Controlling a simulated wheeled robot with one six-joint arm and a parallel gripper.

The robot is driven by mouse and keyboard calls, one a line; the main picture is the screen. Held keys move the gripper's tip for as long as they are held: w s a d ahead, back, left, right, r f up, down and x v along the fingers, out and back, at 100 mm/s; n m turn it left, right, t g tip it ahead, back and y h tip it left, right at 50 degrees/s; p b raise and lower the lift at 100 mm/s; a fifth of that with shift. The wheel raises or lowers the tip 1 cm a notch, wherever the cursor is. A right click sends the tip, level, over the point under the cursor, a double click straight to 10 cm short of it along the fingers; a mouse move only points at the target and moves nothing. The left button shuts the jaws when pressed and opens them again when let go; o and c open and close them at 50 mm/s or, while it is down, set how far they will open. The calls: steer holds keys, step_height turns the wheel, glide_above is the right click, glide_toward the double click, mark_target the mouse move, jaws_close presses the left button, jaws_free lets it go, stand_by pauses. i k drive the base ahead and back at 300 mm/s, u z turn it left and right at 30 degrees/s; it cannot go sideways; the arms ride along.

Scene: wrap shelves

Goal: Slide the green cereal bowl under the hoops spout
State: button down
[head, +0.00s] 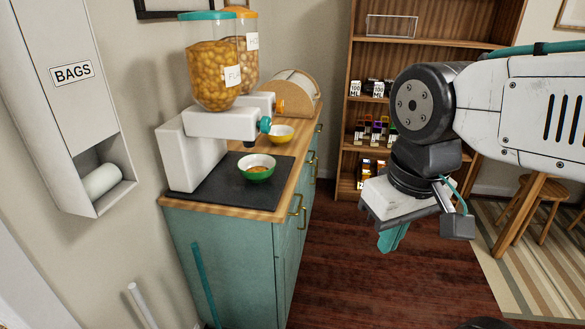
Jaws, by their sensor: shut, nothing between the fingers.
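The green cereal bowl (257,174) sits upright on the dark mat, with a white inside and some orange-brown food in it. It is in front of the near dispenser (212,90), which has a teal lid and a label starting "FL". The hoops dispenser (247,60) stands behind, with an orange lid and a label starting "HO", partly hidden. Its orange knob (280,106) shows, but its spout opening is hidden. A yellow bowl (281,139) is near that knob, behind the green bowl. My gripper (392,240) is shut and empty, right of the counter, well away from the bowls.
The dark mat (225,196) lies on the wooden counter above a teal cabinet (235,255). A rounded wooden-and-white container (292,92) stands at the counter's back. A shelf (350,130) stands behind. Floor right of the cabinet is clear.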

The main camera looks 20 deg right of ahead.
mark_target(257, 168)
steer(key=z, duration=1.25)
steer(key=i, duration=1.1)
steer(key=u, duration=1.95)
